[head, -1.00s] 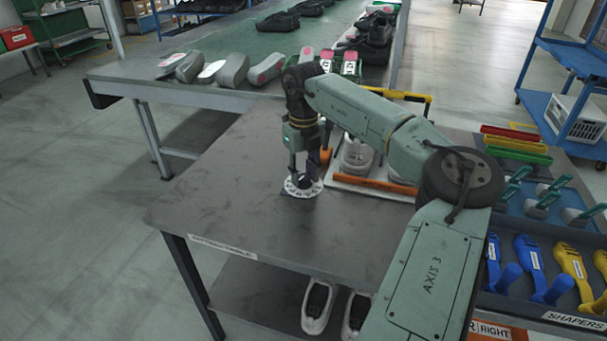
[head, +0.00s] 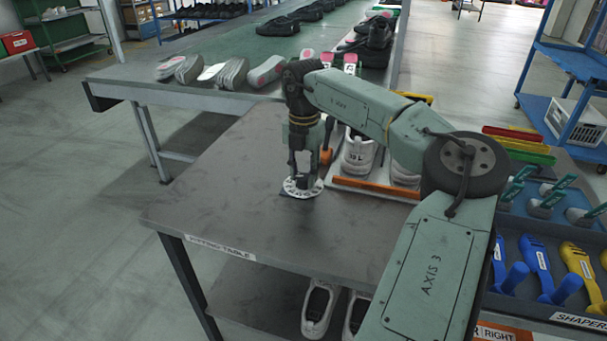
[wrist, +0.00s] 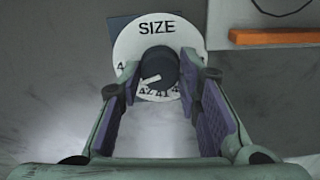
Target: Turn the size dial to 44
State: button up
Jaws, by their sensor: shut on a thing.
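The size dial is a white disc (wrist: 183,32) marked SIZE, with a black knob (wrist: 158,62) in its middle. In the head view the disc (head: 290,190) lies flat on the dark table. My gripper (wrist: 158,80) points down over the dial and is shut on the knob, one finger on each side. The fingers cover other numbers, and I cannot read 44.
A white tray with an orange front edge (head: 375,187) holds white shoes (head: 358,155) just right of the dial. Shaper tools (head: 540,262) lie in a bin at the right. The table (head: 220,190) is clear left of the dial.

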aim_at(304, 177)
jog(key=shift+m+b, duration=0.35)
jog(key=shift+m, duration=1.55)
jog(key=o, duration=1.2)
jog(key=shift+c, duration=0.2)
jog(key=shift+r, duration=0.1)
notch_tip(304, 177, up, 12)
